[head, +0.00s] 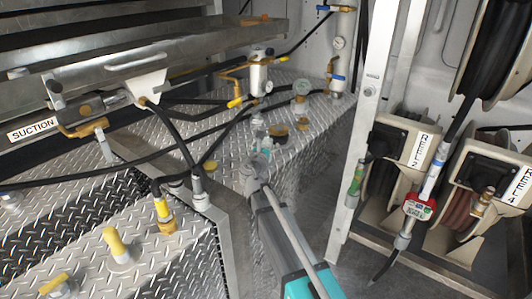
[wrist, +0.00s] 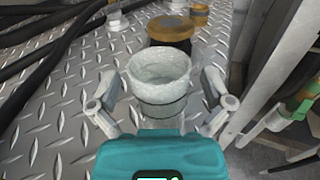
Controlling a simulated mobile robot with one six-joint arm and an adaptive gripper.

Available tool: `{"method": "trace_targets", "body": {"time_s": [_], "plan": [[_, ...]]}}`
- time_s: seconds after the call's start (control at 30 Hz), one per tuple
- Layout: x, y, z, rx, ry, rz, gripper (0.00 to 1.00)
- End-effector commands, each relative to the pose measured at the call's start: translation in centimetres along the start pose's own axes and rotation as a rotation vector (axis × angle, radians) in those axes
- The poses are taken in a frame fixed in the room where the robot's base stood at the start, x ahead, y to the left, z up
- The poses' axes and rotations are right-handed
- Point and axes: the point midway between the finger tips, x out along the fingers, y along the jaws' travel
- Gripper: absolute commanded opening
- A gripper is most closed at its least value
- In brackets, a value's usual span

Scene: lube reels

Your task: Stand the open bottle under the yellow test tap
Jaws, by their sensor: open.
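In the wrist view the open bottle (wrist: 160,75), pale and translucent with a wide uncapped mouth, stands on the diamond-plate deck. My gripper (wrist: 158,92) is open, with one finger on each side of the bottle. I cannot tell whether either finger touches it. In the head view my gripper (head: 259,132) is low over the deck, and the bottle is too small there to tell apart clearly. The yellow test tap (head: 236,102), with a yellow handle on a brass pipe, is behind and left of my gripper. The bottle's lower part is partly hidden by my gripper.
A dark, brass-topped fitting (wrist: 172,30) stands close behind the bottle. Black hoses (head: 110,165) cross the deck at left. A metal post (head: 370,110) and hose reels (head: 405,145) stand at right. Bare deck plate (wrist: 60,130) lies left of the bottle.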

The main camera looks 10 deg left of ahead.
Motion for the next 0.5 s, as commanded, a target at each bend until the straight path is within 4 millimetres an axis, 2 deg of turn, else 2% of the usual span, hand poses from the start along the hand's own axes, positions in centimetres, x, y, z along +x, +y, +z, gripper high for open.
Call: {"method": "trace_targets", "body": {"time_s": [0.2, 0.27, 0.5], "plan": [[-0.02, 0.01, 0.0, 0.0, 0.0, 0.0, 1.0], [-0.02, 0.01, 0.0, 0.0, 0.0, 0.0, 0.91], [-0.02, 0.01, 0.0, 0.0, 0.0, 0.0, 0.46]]}}
